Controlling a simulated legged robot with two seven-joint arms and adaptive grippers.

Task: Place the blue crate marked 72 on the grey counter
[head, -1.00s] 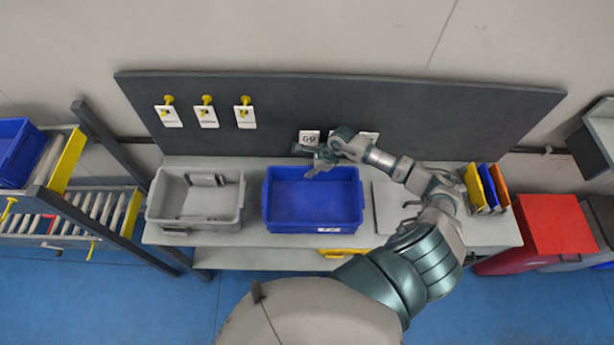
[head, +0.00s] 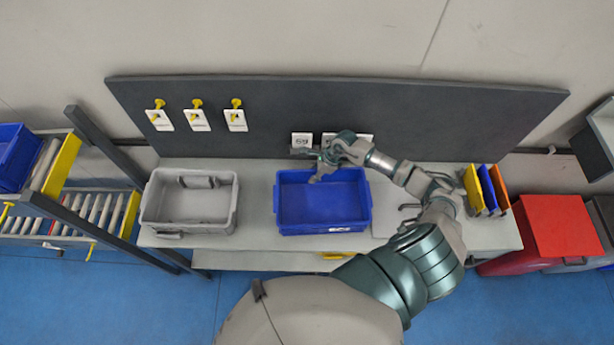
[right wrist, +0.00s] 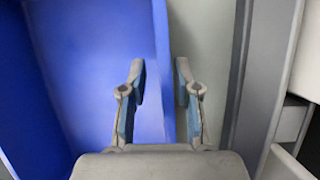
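The blue crate (head: 322,208) sits on the grey counter (head: 256,205), with a small white label at its front edge too small to read. My right gripper (head: 309,166) is at the crate's back rim. In the right wrist view, its two fingers (right wrist: 160,88) are apart, one on each side of the blue crate's (right wrist: 90,70) rim. I see no clear contact with the wall. The crate looks empty. My left gripper is not in view.
A grey tote (head: 190,222) stands left of the crate. Yellow, blue and orange folders (head: 487,188) stand at the counter's right end. A dark back panel (head: 420,125) rises behind. A roller conveyor (head: 85,212) is at left, a red bin (head: 555,235) at right.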

